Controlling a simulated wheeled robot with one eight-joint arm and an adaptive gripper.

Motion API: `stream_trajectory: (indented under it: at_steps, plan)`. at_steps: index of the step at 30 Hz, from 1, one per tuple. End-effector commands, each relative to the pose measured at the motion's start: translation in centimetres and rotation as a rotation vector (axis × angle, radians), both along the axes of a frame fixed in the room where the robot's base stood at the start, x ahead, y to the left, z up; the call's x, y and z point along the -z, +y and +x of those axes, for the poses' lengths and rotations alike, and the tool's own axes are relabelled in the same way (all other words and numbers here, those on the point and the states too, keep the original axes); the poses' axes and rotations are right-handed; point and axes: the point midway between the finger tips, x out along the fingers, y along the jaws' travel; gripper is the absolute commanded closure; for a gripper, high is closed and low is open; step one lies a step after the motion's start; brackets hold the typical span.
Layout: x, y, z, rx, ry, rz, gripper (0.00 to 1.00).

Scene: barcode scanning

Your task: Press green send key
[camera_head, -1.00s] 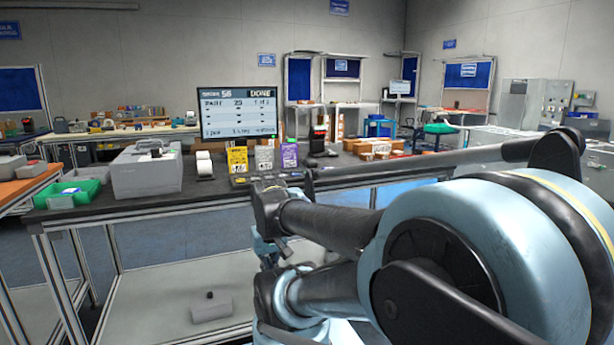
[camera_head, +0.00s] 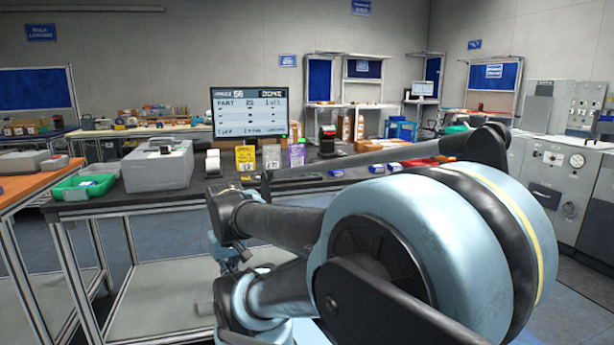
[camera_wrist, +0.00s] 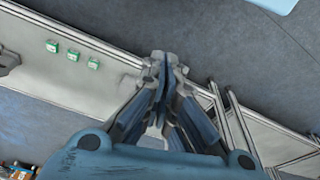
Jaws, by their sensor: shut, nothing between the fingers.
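The green send key cannot be made out in either view. A dark keypad-like unit (camera_head: 292,173) lies on the bench in front of the coloured cards, partly hidden by my arm in the head view. A monitor (camera_head: 249,113) behind it shows rows of text. My gripper (camera_wrist: 165,62) is shut and empty in the wrist view. It points down over floor and a pale shelf-like surface, with no key under its fingertips. In the head view my arm crosses in front of the bench and I cannot clearly tell the fingers.
The dark bench (camera_head: 112,201) holds a green tray (camera_head: 84,188), a grey box-shaped machine (camera_head: 158,170), a yellow card (camera_head: 245,158) and a purple card (camera_head: 297,155). Small blue boxes (camera_head: 377,168) lie to the right. Several green-topped items (camera_wrist: 77,55) sit on the pale surface.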

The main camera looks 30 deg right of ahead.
Motion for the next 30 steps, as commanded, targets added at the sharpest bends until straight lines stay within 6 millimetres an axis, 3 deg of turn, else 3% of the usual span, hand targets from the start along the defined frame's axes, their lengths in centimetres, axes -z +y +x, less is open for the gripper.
stream_trajectory:
  at_steps: [5,8,13,17,23,30]
  plan:
    - [-0.8,0.0,-0.6,0.007,-0.014,0.005,1.00]
    - [-2.0,-0.2,0.6,0.033,-0.025,0.022,1.00]
    - [-6.1,-1.2,5.1,0.120,-0.064,0.081,1.00]
    - [-9.8,-3.2,9.4,0.204,-0.110,0.133,1.00]
    - [-14.9,-8.0,16.1,0.332,-0.191,0.203,1.00]
    - [-20.1,-16.8,23.3,0.490,-0.305,0.271,1.00]
